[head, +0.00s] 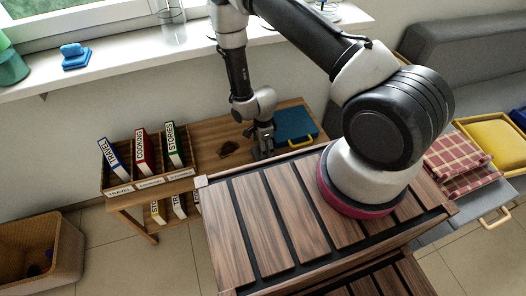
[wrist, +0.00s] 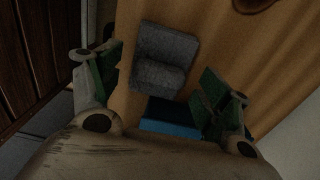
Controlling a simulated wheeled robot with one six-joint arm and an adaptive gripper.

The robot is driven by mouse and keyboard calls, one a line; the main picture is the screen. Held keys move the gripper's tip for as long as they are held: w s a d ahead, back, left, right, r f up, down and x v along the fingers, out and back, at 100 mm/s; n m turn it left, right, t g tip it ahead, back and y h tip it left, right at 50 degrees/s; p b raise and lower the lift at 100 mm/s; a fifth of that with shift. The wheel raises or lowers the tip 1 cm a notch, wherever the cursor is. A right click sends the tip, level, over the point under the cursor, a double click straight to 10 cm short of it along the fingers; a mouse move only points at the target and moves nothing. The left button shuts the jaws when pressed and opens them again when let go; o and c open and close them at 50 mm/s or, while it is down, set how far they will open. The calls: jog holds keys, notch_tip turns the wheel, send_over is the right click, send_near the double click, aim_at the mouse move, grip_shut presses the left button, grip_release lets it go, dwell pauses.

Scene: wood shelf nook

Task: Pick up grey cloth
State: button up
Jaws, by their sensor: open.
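The grey cloth (wrist: 166,58) lies folded on the wooden shelf top in the wrist view, with a thicker rolled part at its lower side. My gripper (wrist: 158,82) is open, with one green-padded finger to the left of the cloth and the other to the lower right. No contact with the cloth is visible. In the head view my gripper (head: 263,150) points down over the low wooden shelf (head: 208,150), near its front edge. The cloth cannot be made out clearly there, as the gripper covers that area.
A blue case (head: 293,124) with a yellow edge lies just right of my gripper; a blue surface (wrist: 168,117) also shows in the wrist view. Upright books (head: 141,150) stand in a rack farther left.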

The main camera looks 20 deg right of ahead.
jog(key=shift+f, duration=0.5)
jog(key=shift+c, duration=0.2)
jog(key=c, duration=1.1)
jog(key=shift+r, duration=0.1)
notch_tip(320, 180, up, 28)
jog(key=shift+f, duration=0.1)
